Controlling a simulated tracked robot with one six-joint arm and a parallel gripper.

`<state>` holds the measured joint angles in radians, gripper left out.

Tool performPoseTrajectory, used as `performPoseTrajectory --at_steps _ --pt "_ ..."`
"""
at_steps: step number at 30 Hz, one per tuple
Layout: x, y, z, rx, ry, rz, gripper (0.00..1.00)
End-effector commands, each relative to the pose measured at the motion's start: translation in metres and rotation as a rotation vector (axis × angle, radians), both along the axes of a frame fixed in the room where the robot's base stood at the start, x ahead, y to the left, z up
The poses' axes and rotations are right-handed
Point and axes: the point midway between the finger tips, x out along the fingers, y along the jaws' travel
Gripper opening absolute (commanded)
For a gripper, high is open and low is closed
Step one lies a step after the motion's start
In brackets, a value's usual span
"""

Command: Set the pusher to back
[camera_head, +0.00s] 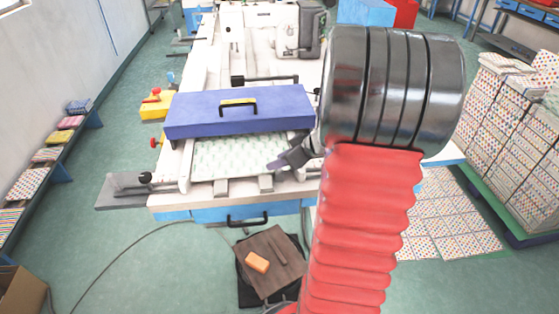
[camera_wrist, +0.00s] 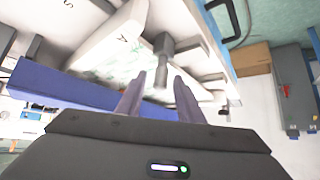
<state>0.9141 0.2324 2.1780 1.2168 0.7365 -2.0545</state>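I cannot tell for sure which part is the pusher. A long blue-purple box (camera_head: 240,109) with a black and yellow handle lies across the white machine bed; its side also shows in the wrist view (camera_wrist: 60,84). In front of it lies a pale green patterned sheet (camera_head: 228,160). My gripper (camera_head: 275,165) is over the sheet's right end, mostly hidden behind my arm. In the wrist view my two fingers (camera_wrist: 159,80) are apart with nothing held.
A grey plate (camera_head: 122,192) with a black knob sticks out at the bed's left. A black bar handle (camera_head: 265,79) lies behind the box. A yellow block with a red knob (camera_head: 155,101) is at the left.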

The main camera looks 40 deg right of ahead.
Motion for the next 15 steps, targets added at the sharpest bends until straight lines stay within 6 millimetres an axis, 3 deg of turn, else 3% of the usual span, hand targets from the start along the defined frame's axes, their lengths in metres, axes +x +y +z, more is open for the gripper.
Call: performPoseTrajectory --at_steps 6,15 --pt "-0.0001 0.0000 0.0001 0.000 0.000 0.000 0.32" --pt "-0.0002 0.0001 0.0001 0.000 0.000 0.000 0.11"
